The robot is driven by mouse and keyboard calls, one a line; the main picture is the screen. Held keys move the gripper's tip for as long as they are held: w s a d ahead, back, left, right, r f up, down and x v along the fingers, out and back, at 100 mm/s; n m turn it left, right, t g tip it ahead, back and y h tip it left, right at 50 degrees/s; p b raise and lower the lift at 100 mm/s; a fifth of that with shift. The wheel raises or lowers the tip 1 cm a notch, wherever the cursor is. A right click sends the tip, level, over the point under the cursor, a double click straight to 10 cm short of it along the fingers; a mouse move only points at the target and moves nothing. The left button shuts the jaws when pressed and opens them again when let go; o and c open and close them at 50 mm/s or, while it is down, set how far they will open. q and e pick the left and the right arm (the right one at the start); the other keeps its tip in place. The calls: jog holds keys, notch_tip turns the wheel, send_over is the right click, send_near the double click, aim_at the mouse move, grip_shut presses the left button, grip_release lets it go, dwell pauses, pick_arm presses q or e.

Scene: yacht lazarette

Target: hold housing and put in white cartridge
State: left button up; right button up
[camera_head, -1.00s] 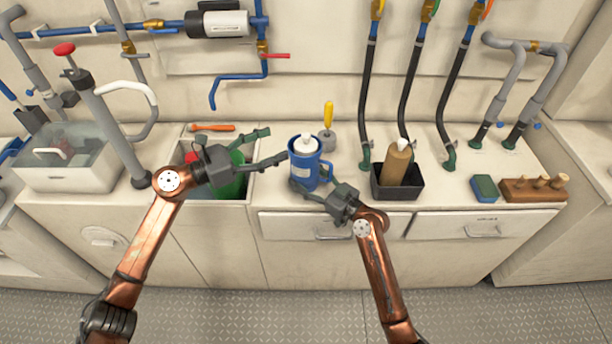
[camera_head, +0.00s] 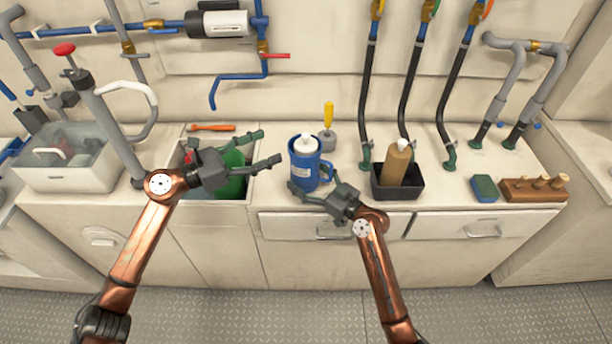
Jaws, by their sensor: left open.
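The blue housing (camera_head: 304,172), a mug-like canister with a handle on its right side, stands upright on the counter in the head view. The white cartridge (camera_head: 306,144) sits in its open top, with only its upper end showing above the rim. My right gripper (camera_head: 312,184) is at the lower front of the housing, its fingers closed around it; the far contact is partly hidden. My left gripper (camera_head: 269,148) is open and empty, to the left of the housing and apart from it, over the right edge of the sunken bin.
The sunken bin (camera_head: 247,190) holds a green bottle (camera_head: 233,182). A yellow-handled tool (camera_head: 328,117) stands behind the housing. A black tray (camera_head: 398,192) with a brown bottle (camera_head: 396,163) is to the right. Black hoses rise behind it. Counter between housing and tray is clear.

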jog(key=v, duration=1.2)
jog(key=shift+c, duration=1.1)
jog(key=shift+s+d+r, duration=0.3)
jog(key=shift+s+d, duration=0.4)
jog(key=shift+d, duration=0.1)
pick_arm(q)
jog(key=shift+s+r+p, duration=0.2)
jog(key=shift+r+p, duration=0.25)
jog(key=shift+r, duration=0.4)
pick_arm(e)
jog(key=shift+s+d+r, duration=0.25)
jog(key=shift+s+d, duration=0.3)
jog(key=shift+d, duration=0.05)
jog(key=shift+s+d+r, duration=0.2)
jog(key=shift+s+d, duration=0.35)
jog(key=shift+s+d+r, duration=0.25)
jog(key=shift+s+d, duration=0.35)
pick_arm(q)
jog(key=shift+f, duration=0.1)
pick_arm(e)
jog(key=shift+f, duration=0.1)
